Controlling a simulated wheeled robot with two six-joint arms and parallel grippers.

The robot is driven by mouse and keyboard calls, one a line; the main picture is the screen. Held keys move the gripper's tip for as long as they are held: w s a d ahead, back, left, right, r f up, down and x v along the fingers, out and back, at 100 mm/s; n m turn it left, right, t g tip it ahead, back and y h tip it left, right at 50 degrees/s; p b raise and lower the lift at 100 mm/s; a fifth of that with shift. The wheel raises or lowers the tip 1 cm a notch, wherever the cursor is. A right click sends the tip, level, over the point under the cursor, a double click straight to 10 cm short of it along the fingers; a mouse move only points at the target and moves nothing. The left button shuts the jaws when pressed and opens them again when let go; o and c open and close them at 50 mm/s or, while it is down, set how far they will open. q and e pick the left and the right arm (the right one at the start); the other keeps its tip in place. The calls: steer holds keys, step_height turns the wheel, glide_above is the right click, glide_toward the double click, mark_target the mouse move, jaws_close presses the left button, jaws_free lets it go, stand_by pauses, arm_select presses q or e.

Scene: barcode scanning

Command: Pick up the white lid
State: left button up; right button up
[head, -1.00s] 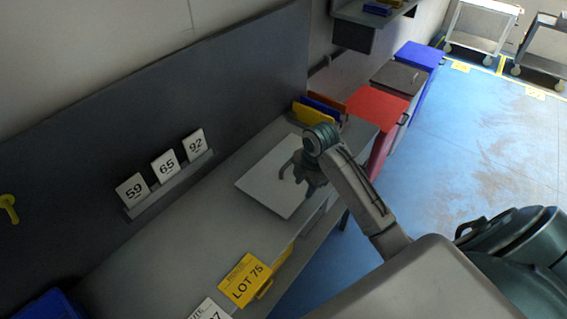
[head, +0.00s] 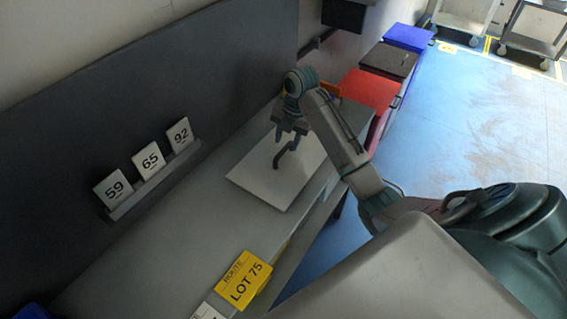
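The white lid (head: 262,178) is a flat pale square panel lying on the grey bench. A dark curved handle (head: 284,156) stands up from its middle. My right gripper (head: 289,134) hangs above the lid's far part, with its fingers spread and pointing down. The fingertips show just above and behind the handle, with nothing visible between them. Whether a finger touches the handle I cannot tell. My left gripper is not in view.
A yellow LOT 75 sign (head: 243,280) is at the bench's front edge. Number cards (head: 150,159) stand on a ledge at the back panel. A red bin (head: 367,92) stands beyond the bench. Bench surface left of the lid is clear.

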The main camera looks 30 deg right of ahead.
mark_target(284, 148)
steer(key=f, duration=0.1)
steer(key=a+f+p, duration=0.1)
steer(key=f, duration=0.1)
steer(key=shift+f, duration=0.25)
steer(key=shift+w+f, duration=0.1)
steer(key=shift+f, duration=0.45)
jaws_close()
